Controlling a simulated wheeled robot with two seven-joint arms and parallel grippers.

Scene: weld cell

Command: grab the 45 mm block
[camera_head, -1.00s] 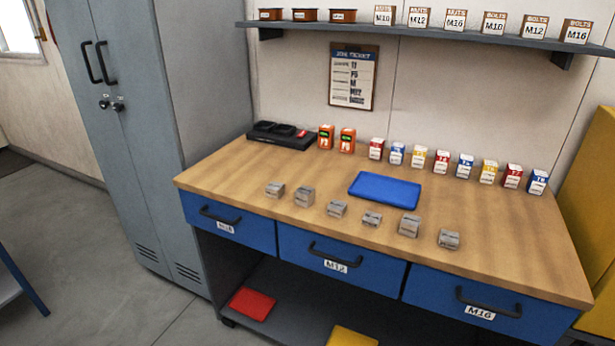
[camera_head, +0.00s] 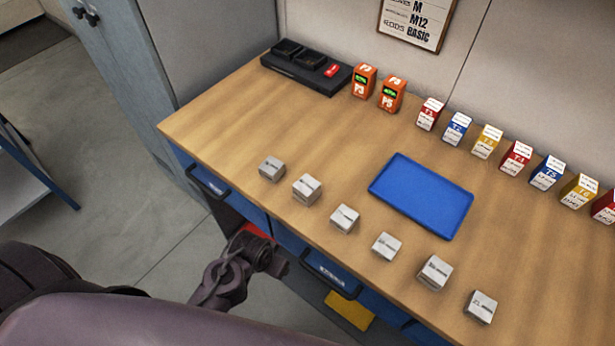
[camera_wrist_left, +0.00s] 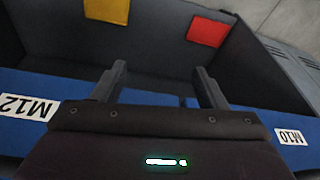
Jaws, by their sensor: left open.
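Several grey metal blocks stand in a slanting row on the wooden bench, with markings too small to read, so I cannot tell which is the 45 mm one. From left to right they are a first block (camera_head: 272,168), a second (camera_head: 307,189), a third (camera_head: 344,218), a fourth (camera_head: 386,247), a fifth (camera_head: 434,273) and a last (camera_head: 481,307). They differ slightly in size. My left gripper (camera_wrist_left: 160,75) is open and empty in the left wrist view, facing the drawer fronts; no block shows there. In the head view my left arm is low, in front of the bench. My right gripper is out of view.
A blue tray (camera_head: 422,196) lies behind the blocks. Orange boxes (camera_head: 364,81), a black charger-like unit (camera_head: 305,68) and small coloured boxes (camera_head: 458,128) line the back. Drawer fronts labelled M12 (camera_wrist_left: 25,107) and M10 (camera_wrist_left: 291,136) are below the bench top. The bench's left part is clear.

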